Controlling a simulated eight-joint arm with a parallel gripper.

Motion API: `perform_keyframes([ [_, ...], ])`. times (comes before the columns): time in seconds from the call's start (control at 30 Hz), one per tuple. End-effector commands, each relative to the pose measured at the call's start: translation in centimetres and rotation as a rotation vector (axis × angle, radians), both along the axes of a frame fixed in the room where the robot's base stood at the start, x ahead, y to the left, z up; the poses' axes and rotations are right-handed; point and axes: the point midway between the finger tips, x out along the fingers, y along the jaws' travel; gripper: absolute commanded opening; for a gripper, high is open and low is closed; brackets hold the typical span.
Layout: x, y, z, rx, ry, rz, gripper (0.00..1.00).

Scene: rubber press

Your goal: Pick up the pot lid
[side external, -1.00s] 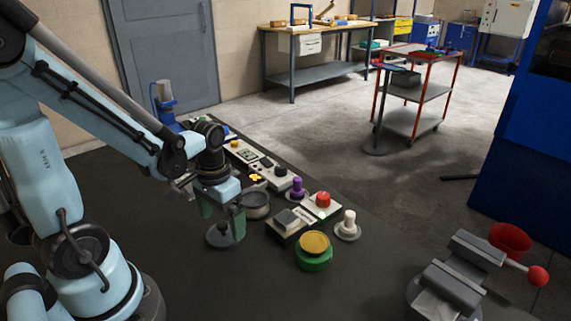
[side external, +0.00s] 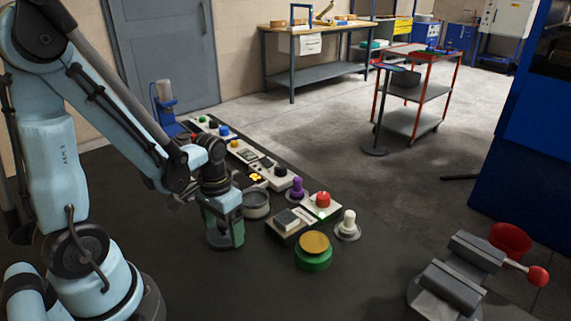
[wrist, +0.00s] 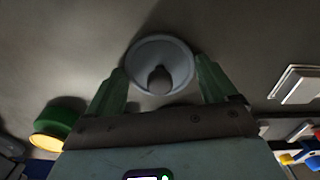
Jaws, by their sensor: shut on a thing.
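The pot lid (wrist: 160,52) is a grey disc with a dark round knob, seen in the wrist view between my gripper's green fingers (wrist: 160,88). The fingers press on opposite sides of its rim. In the side external view, my gripper (side external: 224,236) points down, low over the dark table, and hides most of the lid. I cannot tell whether the lid touches the table. A grey round pot (side external: 257,204) stands on the table behind and to the right of my gripper.
A green base with a yellow top (side external: 313,250) and a grey box-like device (side external: 289,222) stand to the right. Beyond are a white knob (side external: 348,226), a purple knob (side external: 297,188) and a red button box (side external: 322,203).

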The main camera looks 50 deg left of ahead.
Motion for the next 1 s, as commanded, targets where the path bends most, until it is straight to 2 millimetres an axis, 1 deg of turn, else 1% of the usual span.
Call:
perform_keyframes([
  [0.27, 0.0, 0.0, 0.2, 0.000, 0.000, 0.000, 0.56],
  [0.47, 0.0, 0.0, 1.1, 0.000, 0.000, 0.000, 0.56],
  [0.57, 0.0, 0.0, 2.0, 0.000, 0.000, 0.000, 0.56],
  [0.73, -0.1, -0.1, 4.3, 0.000, 0.000, -0.001, 0.56],
  [0.8, -0.5, -1.6, 5.0, 0.000, 0.000, -0.008, 0.56],
  [1.0, -1.6, -5.1, 7.1, 0.000, 0.000, -0.010, 0.56],
])
